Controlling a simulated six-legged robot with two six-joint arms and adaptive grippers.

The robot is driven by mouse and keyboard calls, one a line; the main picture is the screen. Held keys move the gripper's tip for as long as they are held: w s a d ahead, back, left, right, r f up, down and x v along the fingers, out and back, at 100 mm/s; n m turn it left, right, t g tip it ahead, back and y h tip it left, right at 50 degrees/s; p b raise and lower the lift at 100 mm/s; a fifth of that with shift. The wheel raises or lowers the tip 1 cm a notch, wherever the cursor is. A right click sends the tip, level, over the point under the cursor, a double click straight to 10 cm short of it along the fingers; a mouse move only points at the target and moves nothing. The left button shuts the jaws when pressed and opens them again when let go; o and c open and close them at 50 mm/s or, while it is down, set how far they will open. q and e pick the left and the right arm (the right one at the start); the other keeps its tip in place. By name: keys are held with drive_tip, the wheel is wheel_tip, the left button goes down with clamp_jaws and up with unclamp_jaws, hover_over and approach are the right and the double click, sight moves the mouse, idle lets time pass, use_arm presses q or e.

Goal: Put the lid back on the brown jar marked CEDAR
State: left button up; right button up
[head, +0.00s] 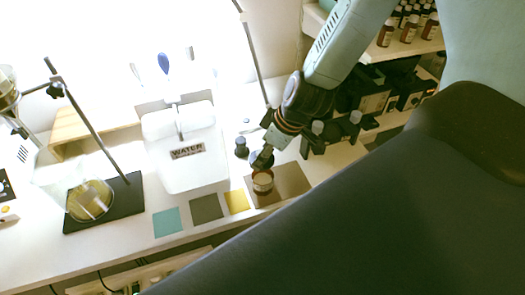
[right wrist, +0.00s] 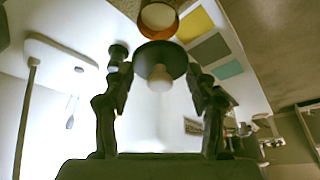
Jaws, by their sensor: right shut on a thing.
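The brown jar (head: 262,186) stands on a brown mat (head: 291,180) on the white bench in the head view; it has a pale round top or inside. It also shows at the top of the right wrist view (right wrist: 158,18). No CEDAR marking is readable. My right gripper (head: 266,154) is shut on a dark round lid (right wrist: 163,56) with a pale knob, seen between its fingers in the right wrist view. The lid (head: 258,161) is just behind and above the jar in the head view; whether they touch cannot be told. My left gripper is not in view.
A small dark item (head: 241,148) stands left of the lid. A white WATER container (head: 185,170) is further left. Teal (head: 167,222), grey (head: 206,207) and yellow (head: 236,202) squares lie in front. A glass vessel (head: 90,201) is far left; shelved bottles (head: 410,28) are upper right.

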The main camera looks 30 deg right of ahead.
sight(268, 160)
drive_tip(key=shift+d+f+b, duration=0.25)
drive_tip(key=shift+f+b, duration=0.1)
drive_tip(key=shift+f, duration=0.1)
drive_tip(key=shift+w+f+b, duration=0.1)
drive_tip(key=shift+f+b, duration=0.2)
wheel_tip(268, 160, down, 2)
drive_tip(key=b, duration=0.3)
drive_tip(key=shift+f, duration=0.25)
drive_tip(key=shift+f+b, duration=0.6)
drive_tip(key=shift+f, duration=0.1)
drive_tip(key=shift+a+f+b, duration=0.1)
drive_tip(key=shift+f+b, duration=0.45)
drive_tip(key=shift+f, duration=0.05)
drive_tip(key=shift+r+p, duration=0.1)
drive_tip(key=shift+p, duration=0.2)
drive_tip(key=shift+f, duration=0.2)
drive_tip(key=shift+c, duration=0.5)
